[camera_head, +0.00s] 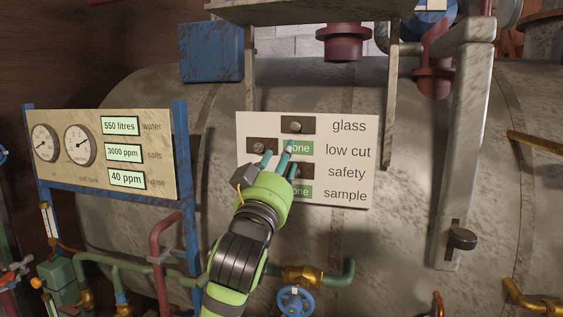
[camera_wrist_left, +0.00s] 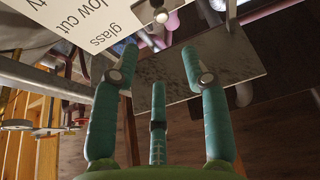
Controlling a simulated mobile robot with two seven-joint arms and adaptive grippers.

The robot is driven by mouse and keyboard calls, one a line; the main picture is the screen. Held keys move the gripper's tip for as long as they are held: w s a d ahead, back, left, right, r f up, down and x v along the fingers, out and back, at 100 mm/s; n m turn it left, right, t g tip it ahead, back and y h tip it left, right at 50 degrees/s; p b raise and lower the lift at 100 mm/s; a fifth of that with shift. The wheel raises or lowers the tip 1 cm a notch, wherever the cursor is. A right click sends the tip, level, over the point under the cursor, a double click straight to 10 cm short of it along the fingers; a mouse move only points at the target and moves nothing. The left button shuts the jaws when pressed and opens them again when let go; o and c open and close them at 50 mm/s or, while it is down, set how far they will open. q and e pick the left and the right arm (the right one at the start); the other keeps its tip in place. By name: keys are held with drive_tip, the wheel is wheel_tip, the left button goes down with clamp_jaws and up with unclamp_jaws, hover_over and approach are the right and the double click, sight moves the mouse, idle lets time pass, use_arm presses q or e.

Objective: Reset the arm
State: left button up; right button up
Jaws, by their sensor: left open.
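My left gripper (camera_head: 277,152) is green with teal fingers. It is in front of the white panel (camera_head: 354,161), which is labelled glass, low cut, safety and sample. Its fingertips overlap the low cut row; I cannot tell whether they touch it. The fingers are spread and empty, as the left wrist view (camera_wrist_left: 158,65) shows. A green tag reading "one" (camera_head: 302,148) shows beside low cut, and another partly hidden one is beside sample. The glass row has a dark plate with a round knob (camera_head: 296,126). The hand hides part of the safety and sample rows. My right gripper is out of view.
A gauge board (camera_head: 110,190) reading 550 litres, 3000 ppm and 40 ppm stands left in a blue frame. A large grey tank (camera_head: 420,130) is behind the panel. Green pipes and a blue valve wheel (camera_head: 295,300) lie below. A grey post (camera_head: 470,130) stands right.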

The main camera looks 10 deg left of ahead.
use_arm(q)
drive_tip(key=s+a+f+g, duration=0.2)
drive_tip(key=s+f+g, duration=0.15)
drive_tip(key=f, duration=1.25)
drive_tip(key=s+a+f+g, duration=0.15)
drive_tip(key=f+g, duration=0.35)
drive_tip(key=f, duration=1)
drive_tip(key=s+a+f+m+g, duration=0.1)
drive_tip(key=s+f+g, duration=0.4)
drive_tip(key=s+f, duration=0.85)
drive_tip(key=s+a+f+m+g, duration=0.1)
drive_tip(key=s+f+g, duration=0.7)
drive_tip(key=s, duration=0.9)
drive_tip(key=s+f+t, duration=0.1)
drive_tip(key=s+f, duration=0.2)
drive_tip(key=f, duration=2.4)
drive_tip(key=s+a+f+g, duration=0.1)
drive_tip(key=s+a+f, duration=0.1)
drive_tip(key=s+f, duration=1)
drive_tip(key=s, duration=0.3)
drive_tip(key=shift+a+y, duration=0.2)
drive_tip(key=shift+y, duration=0.2)
